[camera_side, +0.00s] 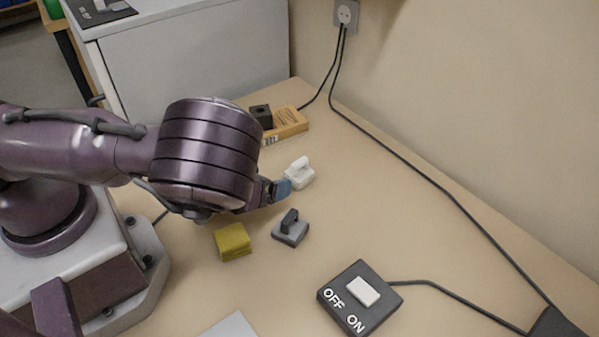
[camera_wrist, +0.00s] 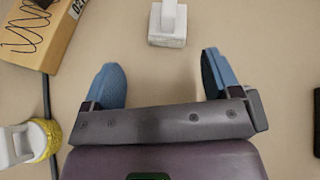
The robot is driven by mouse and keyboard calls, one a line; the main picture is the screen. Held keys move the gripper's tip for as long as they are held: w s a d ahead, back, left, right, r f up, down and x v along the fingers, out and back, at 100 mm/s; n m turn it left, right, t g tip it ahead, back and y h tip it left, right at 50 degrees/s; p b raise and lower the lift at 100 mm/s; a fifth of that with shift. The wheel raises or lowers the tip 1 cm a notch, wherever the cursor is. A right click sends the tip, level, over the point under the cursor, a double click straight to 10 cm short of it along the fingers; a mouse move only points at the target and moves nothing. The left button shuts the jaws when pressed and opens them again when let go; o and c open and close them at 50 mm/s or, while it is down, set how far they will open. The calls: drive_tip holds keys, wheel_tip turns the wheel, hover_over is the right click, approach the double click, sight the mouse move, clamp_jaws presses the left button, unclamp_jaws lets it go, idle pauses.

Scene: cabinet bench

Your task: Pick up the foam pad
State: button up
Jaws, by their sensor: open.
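A yellow block that looks like the foam pad (camera_side: 233,242) lies on the bench in the side view, below my gripper. My gripper (camera_side: 281,189) is beside a small white block with an upright handle (camera_side: 299,175). In the wrist view my gripper (camera_wrist: 164,75) has its two blue fingers wide apart with nothing between them. The white block (camera_wrist: 167,28) is just beyond the fingertips, apart from them. In the side view, my arm hides most of the fingers.
A grey block with a dark handle (camera_side: 290,231) sits right of the yellow block. A switch box (camera_side: 345,312) with a cable stands in front. An orange box (camera_side: 290,124) carries a dark block (camera_side: 262,116). A white item with yellow texture (camera_wrist: 22,143) is at left in the wrist view.

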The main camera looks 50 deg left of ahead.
sight(292, 173)
drive_tip(key=m, duration=0.1)
drive_tip(key=m+t, duration=0.1)
drive_tip(key=shift+w+d+r+m+h, duration=0.1)
drive_tip(key=shift+d+r+m+h, duration=0.1)
drive_tip(key=shift+m+h, duration=0.15)
drive_tip(key=shift+w, duration=0.25)
drive_tip(key=x, duration=0.7)
drive_tip(key=shift+c, duration=0.2)
drive_tip(key=c, duration=1)
